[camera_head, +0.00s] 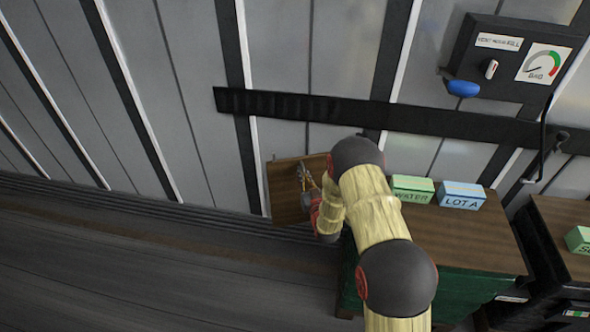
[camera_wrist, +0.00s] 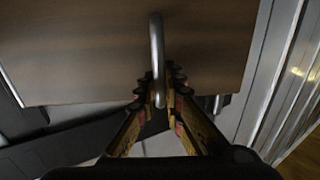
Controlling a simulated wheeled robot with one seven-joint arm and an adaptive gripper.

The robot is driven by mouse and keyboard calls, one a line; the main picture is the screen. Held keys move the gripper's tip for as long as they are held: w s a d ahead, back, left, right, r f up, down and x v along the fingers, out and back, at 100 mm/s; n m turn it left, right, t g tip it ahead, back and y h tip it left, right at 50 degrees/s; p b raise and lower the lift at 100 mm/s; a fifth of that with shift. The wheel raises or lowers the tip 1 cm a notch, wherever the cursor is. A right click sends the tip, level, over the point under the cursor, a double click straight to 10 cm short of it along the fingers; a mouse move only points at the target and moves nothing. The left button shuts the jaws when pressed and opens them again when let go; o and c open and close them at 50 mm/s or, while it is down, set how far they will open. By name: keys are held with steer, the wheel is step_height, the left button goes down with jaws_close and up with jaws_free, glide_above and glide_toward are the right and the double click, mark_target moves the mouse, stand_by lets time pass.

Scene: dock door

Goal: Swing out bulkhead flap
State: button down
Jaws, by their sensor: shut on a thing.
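The flap is a brown wooden panel (camera_head: 284,190) at the left end of the green cabinet in the head view. It fills the upper part of the wrist view (camera_wrist: 90,60). A curved metal handle (camera_wrist: 156,50) stands out from it. My gripper (camera_wrist: 160,95) is shut on this handle, with a fingertip on each side of the bar. In the head view my gripper (camera_head: 308,182) is at the panel's face. My arm hides the panel's right part, so I cannot tell how far the flap is swung.
The green cabinet (camera_head: 460,254) carries a green WATER box (camera_head: 413,189) and a blue LOT A box (camera_head: 461,195). A second cabinet (camera_head: 562,235) stands at the right. A wall panel with a gauge (camera_head: 545,62) and a blue knob (camera_head: 463,88) is above. The floor at left (camera_head: 120,275) is clear.

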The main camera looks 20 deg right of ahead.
steer(key=s+d, duration=0.5)
steer(key=s, duration=0.6)
steer(key=shift+b, duration=0.4)
steer(key=c, duration=2)
jaws_free()
steer(key=shift+o, duration=0.2)
steer(key=s, duration=1.2)
